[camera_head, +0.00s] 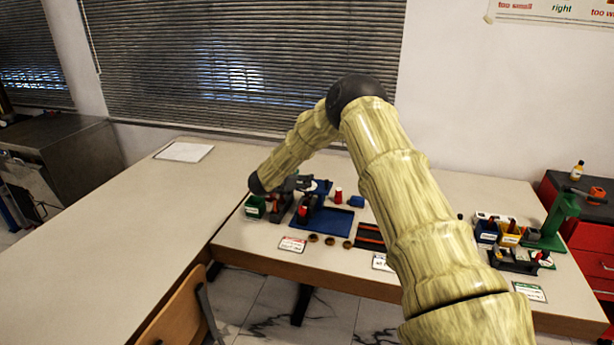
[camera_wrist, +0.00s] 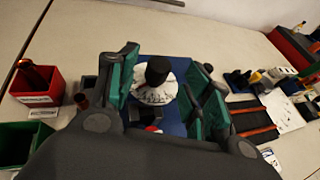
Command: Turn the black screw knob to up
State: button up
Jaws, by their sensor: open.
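The black screw knob (camera_wrist: 158,70) shows in the wrist view as a short round cap above a white round dial (camera_wrist: 155,93) with dark markings. My gripper (camera_wrist: 168,66) is open, with one teal-padded finger on each side of the knob. The knob shows between the fingers, and I cannot tell whether either finger touches it. A small red and white part shows below the dial, partly hidden by my gripper's body. In the head view my gripper (camera_head: 304,188) is over the blue base plate (camera_head: 331,222), and the knob cannot be made out there.
A red bin (camera_wrist: 38,92) and a green bin (camera_wrist: 20,145) stand left of my gripper. A red-topped piece (camera_head: 338,196) and a blue block (camera_head: 356,202) stand to the right. A black and red slotted tray (camera_head: 369,237) lies further right. The table's left part is mostly clear.

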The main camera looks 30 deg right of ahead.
jog(key=shift+p+x, duration=0.7)
jog(key=shift+x, duration=1.75)
jog(key=c, duration=1)
